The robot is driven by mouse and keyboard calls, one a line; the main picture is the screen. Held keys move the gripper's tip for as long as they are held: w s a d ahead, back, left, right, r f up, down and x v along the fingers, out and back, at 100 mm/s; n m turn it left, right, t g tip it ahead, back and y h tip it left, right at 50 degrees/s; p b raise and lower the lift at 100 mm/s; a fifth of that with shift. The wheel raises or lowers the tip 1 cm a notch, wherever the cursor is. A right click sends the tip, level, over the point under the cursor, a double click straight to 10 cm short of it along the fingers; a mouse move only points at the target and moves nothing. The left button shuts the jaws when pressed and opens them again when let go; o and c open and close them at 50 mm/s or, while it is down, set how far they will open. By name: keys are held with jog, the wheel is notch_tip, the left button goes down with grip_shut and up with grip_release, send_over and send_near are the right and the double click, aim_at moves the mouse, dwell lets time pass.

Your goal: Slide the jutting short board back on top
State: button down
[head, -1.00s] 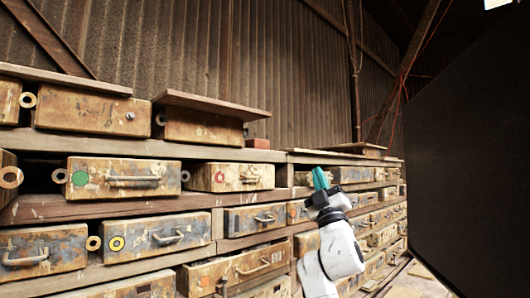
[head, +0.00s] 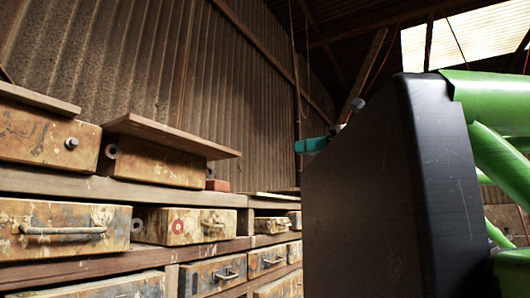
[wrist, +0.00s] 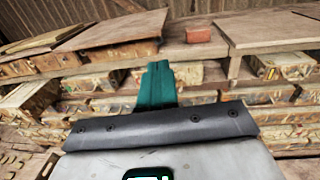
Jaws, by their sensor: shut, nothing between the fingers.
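A short brown board (head: 170,134) lies on a worn wooden drawer box (head: 152,161) on the top shelf in the head view. Its right end juts past the box, above a red block (head: 217,185). Another short board (head: 36,99) lies on the box to its left. My gripper's teal fingers (head: 311,145) show to the right, apart from the boards, with the rest of the arm mostly hidden behind a dark panel. In the wrist view the shut, empty fingers (wrist: 156,85) point toward the shelf edge, below the red block (wrist: 199,35) and a board to its left (wrist: 112,30).
Shelves hold several paint-stained drawers, such as one with a red ring (head: 184,226). A large dark panel (head: 390,180) with green tubes (head: 490,105) fills the right side. A corrugated wall (head: 150,60) stands behind the shelves. Space above the boards looks clear.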

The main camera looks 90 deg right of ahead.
aim_at(240, 155)
jog(key=p+x, duration=0.5)
jog(key=x, duration=0.8)
jog(key=shift+w, duration=0.3)
